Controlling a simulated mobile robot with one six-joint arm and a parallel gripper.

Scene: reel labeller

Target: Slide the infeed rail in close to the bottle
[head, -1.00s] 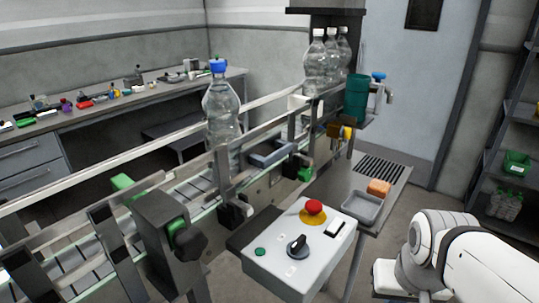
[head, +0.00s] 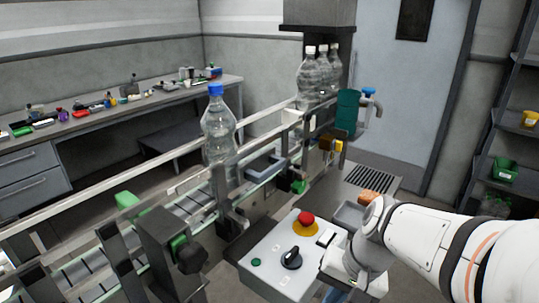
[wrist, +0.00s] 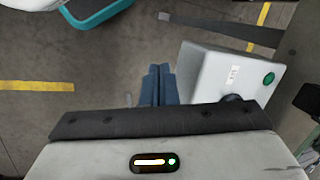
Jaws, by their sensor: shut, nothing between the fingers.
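The bottle (head: 218,125), clear with a blue cap, stands upright on the conveyor (head: 195,207) in the head view. A long pale rail (head: 90,191) runs behind it, and a near-side rail (head: 262,133) runs in front. Which one is the infeed rail is not certain. A bracket (head: 165,238) with a black knob (head: 191,258) and green parts stands on the near side, left of the bottle. My gripper shows in the wrist view as two blue fingers (wrist: 158,84), shut together and empty, beside the grey control box (wrist: 225,72). It is apart from the rails and the bottle.
The control box (head: 272,262) with a red button (head: 306,217) and black dial stands between my arm and the conveyor. Several bottles (head: 318,75) stand farther along the line. A cluttered bench (head: 120,105) is behind; shelves (head: 500,130) are at right.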

